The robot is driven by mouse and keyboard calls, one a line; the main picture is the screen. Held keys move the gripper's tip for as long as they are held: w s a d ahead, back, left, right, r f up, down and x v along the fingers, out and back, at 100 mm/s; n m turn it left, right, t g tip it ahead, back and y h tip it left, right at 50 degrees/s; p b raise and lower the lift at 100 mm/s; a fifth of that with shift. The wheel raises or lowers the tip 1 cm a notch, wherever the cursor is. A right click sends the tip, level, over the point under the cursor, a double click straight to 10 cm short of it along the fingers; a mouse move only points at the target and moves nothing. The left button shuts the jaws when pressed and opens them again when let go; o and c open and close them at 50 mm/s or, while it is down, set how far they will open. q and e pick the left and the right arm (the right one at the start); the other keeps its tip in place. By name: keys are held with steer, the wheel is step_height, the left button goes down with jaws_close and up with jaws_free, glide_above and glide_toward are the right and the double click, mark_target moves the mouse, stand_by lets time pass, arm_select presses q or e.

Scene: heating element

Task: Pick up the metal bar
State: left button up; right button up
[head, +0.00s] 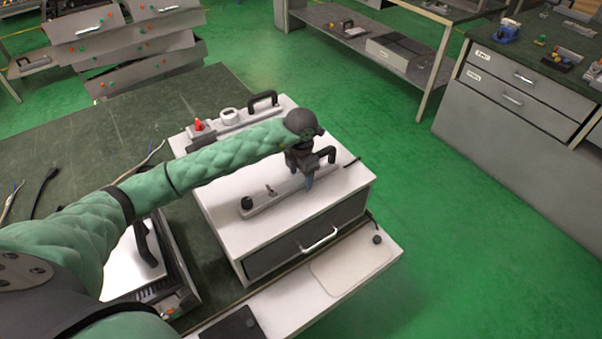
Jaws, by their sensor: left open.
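A long grey metal bar (284,192) lies flat on top of the white box (245,235). It has a black knob near its left end and a small fitting near its middle. My left gripper (309,182) points down at the right end of the bar, with its jaws open. The gripper hides part of that end, and I cannot tell whether the fingertips touch the bar. My right gripper is not in view.
Behind my left arm, a similar piece with a red button (198,125), a white dial (230,115) and a black handle (263,100) sits on the box. Loose cables (42,190) lie on the green bench (100,130). Open floor (430,220) is to the right.

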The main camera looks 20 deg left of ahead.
arm_select(q)
steer(key=shift+f, duration=0.2)
steer(key=shift+c, duration=0.2)
jaws_close()
steer(key=shift+r, duration=0.1)
